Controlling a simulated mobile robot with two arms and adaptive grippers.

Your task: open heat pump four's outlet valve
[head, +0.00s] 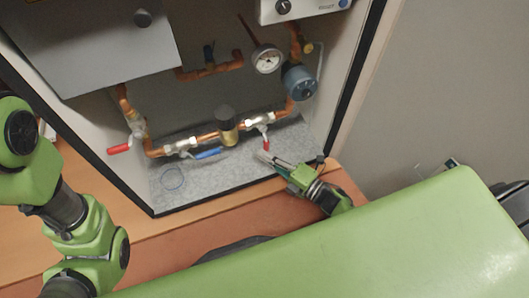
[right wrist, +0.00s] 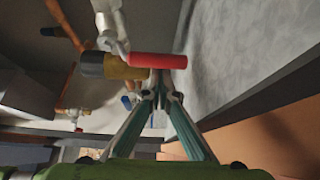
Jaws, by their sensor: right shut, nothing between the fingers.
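A valve with a red lever (head: 266,146) sits at the right end of the lower copper pipe run in the cabinet. In the right wrist view the red lever (right wrist: 160,61) lies across the picture just beyond my fingertips. My right gripper (head: 264,157) is shut and empty, its tips close to this lever; I cannot tell if they touch it. It also shows in the right wrist view (right wrist: 160,84). Another red-lever valve (head: 119,148) is at the left, and a blue-lever valve (head: 207,154) is between. No label shows which is the outlet valve. My left gripper is out of view.
A brass fitting with a black cap (head: 227,122) stands between the blue lever and the right red lever. Above are a pressure gauge (head: 267,59) and a blue-grey pump (head: 299,82). The cabinet's grey floor (head: 205,184) is mostly clear, with a dark front edge.

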